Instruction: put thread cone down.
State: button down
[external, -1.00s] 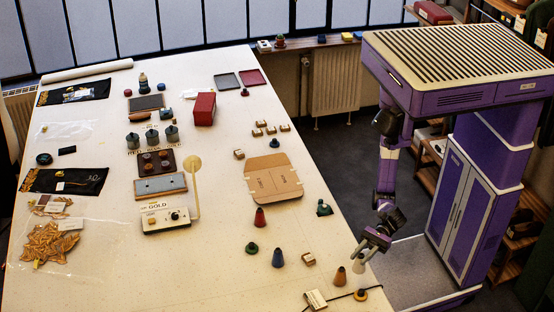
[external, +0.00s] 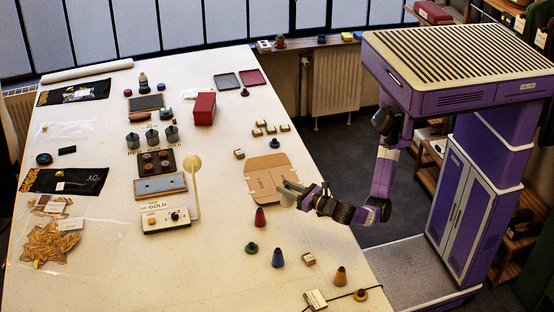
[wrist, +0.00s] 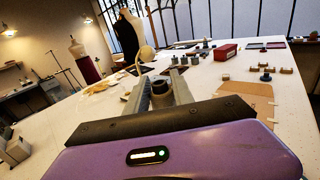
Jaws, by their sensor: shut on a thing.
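My gripper (external: 289,192) is above the table, over the right part of the flat brown cardboard piece (external: 262,178). In the wrist view its two fingers (wrist: 160,92) are closed around a greyish thing, which I take to be the thread cone (wrist: 160,88). Its exact colour and lower end are hard to make out. Other cones stand upright on the table: a red one (external: 260,218), a blue-grey one (external: 278,258) and an orange-brown one (external: 340,276).
A small green piece (external: 252,248) and small boxes (external: 308,259) stand near the cones. The white control box (external: 166,217) with a pale round disc on a stem is to the left. Bare white table (external: 215,265) lies at front left of the cones.

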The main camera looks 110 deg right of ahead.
jog(key=shift+s+d+f+m+g+h, duration=0.2)
jog(key=shift+s+d+m+g+h, duration=0.1)
jog(key=shift+s+d+g, duration=0.15)
jog(key=shift+a+f+p, duration=0.1)
jog(key=shift+f+p, duration=1.05)
jog(key=shift+f, duration=8.65)
jog(key=shift+f+b, duration=0.25)
jog(key=shift+b, duration=0.1)
jog(key=c, duration=1.1)
grip_release()
jog(key=shift+r, duration=0.1)
jog(key=shift+r+p, duration=0.15)
jog(key=shift+p, duration=0.5)
